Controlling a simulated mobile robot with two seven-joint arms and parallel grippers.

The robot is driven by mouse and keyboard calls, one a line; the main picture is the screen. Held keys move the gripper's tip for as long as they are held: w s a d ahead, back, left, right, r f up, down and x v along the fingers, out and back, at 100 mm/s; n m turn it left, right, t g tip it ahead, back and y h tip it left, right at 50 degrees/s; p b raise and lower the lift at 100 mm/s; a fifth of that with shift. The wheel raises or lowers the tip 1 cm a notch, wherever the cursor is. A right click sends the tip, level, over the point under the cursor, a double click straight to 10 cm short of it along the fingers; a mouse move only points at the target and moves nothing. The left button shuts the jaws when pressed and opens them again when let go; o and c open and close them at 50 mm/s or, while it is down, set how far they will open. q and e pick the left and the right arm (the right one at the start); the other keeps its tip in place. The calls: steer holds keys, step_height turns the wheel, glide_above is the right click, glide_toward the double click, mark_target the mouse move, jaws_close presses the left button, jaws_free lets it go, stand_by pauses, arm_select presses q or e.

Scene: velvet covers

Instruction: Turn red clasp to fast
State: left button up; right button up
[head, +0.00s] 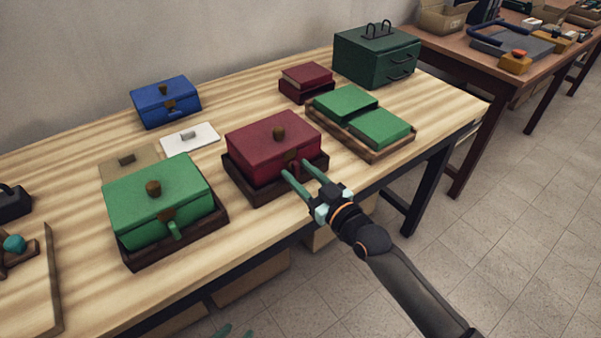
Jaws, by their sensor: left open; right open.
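The large red box (272,145) sits in a dark wooden tray on the table, with its lid down and a brown knob on top. Its red clasp (293,167) is on the front face, near the right end, small and partly hidden, so I cannot tell its exact angle. My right gripper (298,170) is open, with its fingertips on either side of the clasp. I cannot tell whether they touch it. My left gripper (236,332) is open at the bottom edge, below the table front; only its fingertips show.
A green box (150,200) with a green clasp stands left of the red box. A blue box (165,100), small red box (306,78) and dark green chest (372,58) stand behind.

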arm_select(q)
steer(key=shift+s+a+r+p, duration=0.1)
steer(key=shift+a+r+p, duration=0.2)
steer(key=shift+p, duration=0.2)
arm_select(e)
steer(key=v, duration=1.2)
steer(key=shift+s+d, duration=0.15)
steer(key=shift+s, duration=0.05)
arm_select(q)
step_height(320, 180, up, 8)
steer(key=s+a+p, duration=0.1)
steer(key=a+p, duration=0.1)
steer(key=p, duration=0.8)
steer(key=shift+s+a+n+y, duration=0.15)
steer(key=shift+a+n+y, duration=0.15)
steer(key=shift+y, duration=0.1)
arm_select(e)
steer(key=s+d+f+m+g+h, duration=0.2)
steer(key=s+d+f+m+h, duration=0.1)
steer(key=s+f, duration=0.3)
steer(key=s+d+f+m+g+h, duration=0.3)
steer(key=s+d+f+h, duration=0.2)
steer(key=s, duration=0.6)
step_height(320, 180, down, 2)
steer(key=shift+s+d+f, duration=0.25)
steer(key=shift+s+d, duration=0.05)
steer(key=shift+d, duration=0.4)
arm_select(q)
steer(key=shift+f, duration=0.1)
